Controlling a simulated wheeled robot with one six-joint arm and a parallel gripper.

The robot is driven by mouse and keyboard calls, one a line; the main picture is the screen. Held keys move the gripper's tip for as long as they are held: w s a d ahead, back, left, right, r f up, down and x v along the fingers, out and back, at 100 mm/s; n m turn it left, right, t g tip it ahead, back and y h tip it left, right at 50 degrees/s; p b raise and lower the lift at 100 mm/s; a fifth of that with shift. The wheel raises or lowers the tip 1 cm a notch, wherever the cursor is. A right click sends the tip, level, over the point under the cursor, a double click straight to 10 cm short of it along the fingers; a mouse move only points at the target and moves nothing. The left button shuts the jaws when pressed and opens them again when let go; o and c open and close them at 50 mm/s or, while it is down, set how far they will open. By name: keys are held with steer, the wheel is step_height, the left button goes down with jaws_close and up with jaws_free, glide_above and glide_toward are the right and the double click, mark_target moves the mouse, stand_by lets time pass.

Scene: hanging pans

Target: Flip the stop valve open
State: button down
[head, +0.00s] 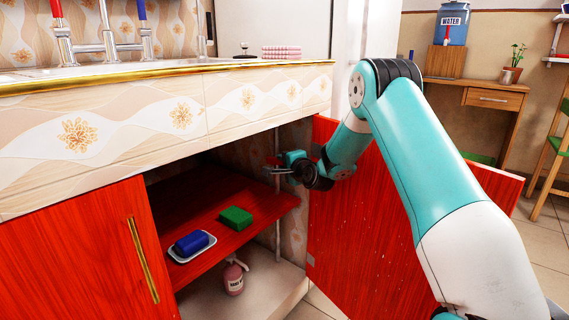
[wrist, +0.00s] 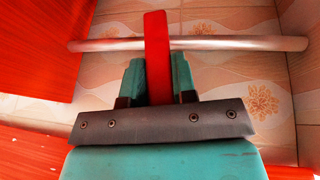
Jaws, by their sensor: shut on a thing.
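The stop valve's red lever (wrist: 157,45) stands upright in the wrist view, between my gripper's two teal fingers. It lies crosswise over a pale metal pipe (wrist: 235,44). My gripper (wrist: 157,82) is shut on this lever. In the head view my gripper (head: 277,169) reaches into the open cabinet under the sink, at the upright pipe (head: 278,235) near the right wall. A small bit of the red lever (head: 272,160) shows there beside the fingers. The valve body is hidden behind the lever and gripper.
The right red cabinet door (head: 365,225) stands open beside my arm. The left door (head: 85,260) is shut. A red shelf (head: 215,215) holds a blue sponge on a white dish (head: 205,252) and a green sponge (head: 236,217). A pink bottle (head: 234,279) stands below. The counter (head: 170,72) overhangs.

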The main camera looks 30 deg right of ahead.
steer(key=shift+a+r+g+p, duration=0.1)
steer(key=shift+r+g+p, duration=0.35)
steer(key=shift+p, duration=0.8)
steer(key=r+p, duration=0.1)
steer(key=p, duration=0.2)
steer(key=shift+w+g, duration=0.1)
steer(key=shift+g, duration=0.25)
steer(key=p, duration=0.2)
steer(key=n+g+p, duration=0.1)
steer(key=p, duration=0.2)
steer(key=shift+w+a+r, duration=0.15)
steer(key=shift+r, duration=0.15)
steer(key=shift+w+g+p, duration=0.1)
steer(key=shift+g+p, duration=0.7)
steer(key=shift+p, duration=0.05)
steer(key=shift+f, duration=0.15)
steer(key=c, duration=0.9)
jaws_free()
steer(key=p+v, duration=0.1)
steer(key=v, duration=0.4)
steer(key=p+v, duration=0.1)
steer(key=v, duration=0.5)
steer(key=p+v, duration=0.1)
steer(key=v, duration=0.5)
steer(key=shift+a, duration=0.25)
